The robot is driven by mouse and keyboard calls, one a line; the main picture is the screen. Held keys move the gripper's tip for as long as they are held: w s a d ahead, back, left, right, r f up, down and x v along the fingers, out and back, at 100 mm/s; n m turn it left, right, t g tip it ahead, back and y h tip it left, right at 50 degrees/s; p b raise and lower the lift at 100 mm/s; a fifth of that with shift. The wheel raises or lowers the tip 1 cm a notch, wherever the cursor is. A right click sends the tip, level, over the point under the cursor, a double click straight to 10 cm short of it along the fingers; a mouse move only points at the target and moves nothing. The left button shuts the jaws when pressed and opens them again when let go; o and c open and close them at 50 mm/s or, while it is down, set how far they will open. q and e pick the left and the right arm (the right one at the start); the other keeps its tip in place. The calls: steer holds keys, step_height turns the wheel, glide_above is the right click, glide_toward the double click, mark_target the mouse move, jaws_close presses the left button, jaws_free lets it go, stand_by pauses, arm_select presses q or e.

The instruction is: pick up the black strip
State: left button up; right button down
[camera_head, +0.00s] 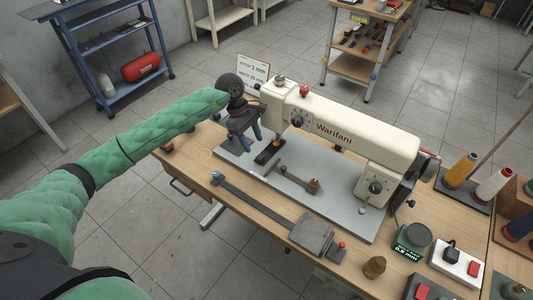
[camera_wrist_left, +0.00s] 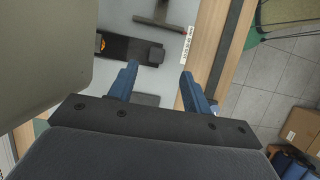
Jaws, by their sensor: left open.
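Two dark strip-like things show, and I cannot tell for certain which is the black strip. A short black piece (camera_head: 267,153) lies on the grey plate under the sewing machine's head. It appears to be the dark strip (camera_wrist_left: 128,48) in the left wrist view. A long dark grey strip (camera_head: 252,198) runs along the plate's front edge to a metal block (camera_head: 313,233). My left gripper (camera_head: 249,137) is open and empty, just above and left of the short piece. In the left wrist view its two blue fingers (camera_wrist_left: 158,84) are spread apart. My right gripper is not in view.
The cream sewing machine (camera_head: 340,130) stands close to my left gripper. A bar with a small knob (camera_head: 290,179) lies on the plate (camera_head: 345,205). Thread spools (camera_head: 461,168), a switch box (camera_head: 457,258) and a brown lump (camera_head: 374,267) stand at the right.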

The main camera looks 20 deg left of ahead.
mark_target(260, 156)
arm_select(q)
steer(key=shift+x, duration=0.85)
steer(key=shift+w+p+x, duration=0.2)
steer(key=shift+p+x, duration=0.1)
steer(key=shift+x, duration=1)
steer(key=shift+w+p+x, duration=0.15)
steer(key=shift+p+x, duration=0.1)
steer(key=shift+x, duration=1.05)
steer(key=shift+a, duration=0.1)
steer(key=c, duration=1.1)
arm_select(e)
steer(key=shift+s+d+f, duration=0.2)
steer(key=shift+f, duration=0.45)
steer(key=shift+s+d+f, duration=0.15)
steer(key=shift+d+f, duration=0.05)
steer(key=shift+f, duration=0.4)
arm_select(q)
steer(key=shift+o, duration=0.2)
